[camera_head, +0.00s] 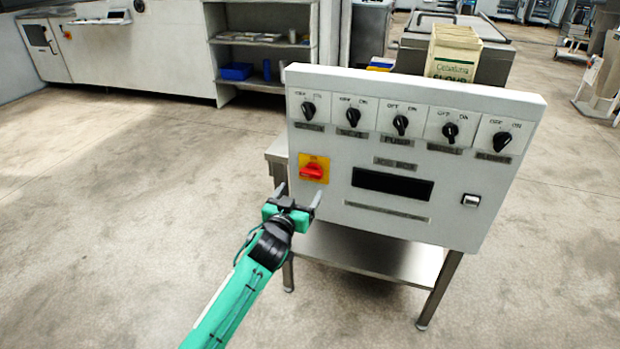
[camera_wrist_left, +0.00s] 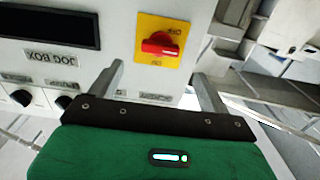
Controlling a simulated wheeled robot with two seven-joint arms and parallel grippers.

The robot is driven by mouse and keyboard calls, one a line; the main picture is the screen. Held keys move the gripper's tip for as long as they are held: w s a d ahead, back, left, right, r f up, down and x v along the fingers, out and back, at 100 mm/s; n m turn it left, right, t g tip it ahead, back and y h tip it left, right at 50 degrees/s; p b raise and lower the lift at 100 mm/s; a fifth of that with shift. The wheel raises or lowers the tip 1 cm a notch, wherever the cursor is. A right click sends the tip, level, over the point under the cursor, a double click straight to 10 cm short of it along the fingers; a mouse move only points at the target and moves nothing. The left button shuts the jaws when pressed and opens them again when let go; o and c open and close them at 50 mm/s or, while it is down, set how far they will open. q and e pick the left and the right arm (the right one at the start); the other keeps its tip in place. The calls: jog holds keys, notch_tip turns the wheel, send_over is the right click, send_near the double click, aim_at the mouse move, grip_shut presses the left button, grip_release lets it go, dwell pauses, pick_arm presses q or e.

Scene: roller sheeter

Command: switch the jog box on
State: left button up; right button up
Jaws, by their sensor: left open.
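The jog box is a pale panel (camera_head: 450,205) on a metal stand, with a "JOG BOX" label (camera_head: 395,163) above a dark display (camera_head: 392,183). At its lower left is a red rotary switch (camera_head: 313,171) on a yellow plate (camera_head: 317,159), its handle lying roughly crosswise. The red switch also shows in the left wrist view (camera_wrist_left: 160,44), where the panel appears upside down. My left gripper (camera_head: 299,192) is open and empty, just below the red switch in the head view. In the left wrist view its fingers (camera_wrist_left: 161,78) spread to either side below the switch, apart from it. My right gripper is out of view.
A row of several black OFF/ON knobs (camera_head: 400,123) runs along the panel's top. Flour bags (camera_head: 453,55) stand behind. The stand's metal shelf (camera_head: 365,254) is below. Open floor (camera_head: 110,210) lies left.

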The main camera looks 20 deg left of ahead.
aim_at(310, 175)
pick_arm(q)
jog(key=w, duration=0.7)
jog(key=shift+w+d+b, duration=0.15)
jog(key=shift+w+b, duration=0.2)
jog(key=shift+w, duration=0.45)
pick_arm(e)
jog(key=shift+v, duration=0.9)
pick_arm(q)
jog(key=shift+c, duration=1.3)
jog(key=c, duration=0.7)
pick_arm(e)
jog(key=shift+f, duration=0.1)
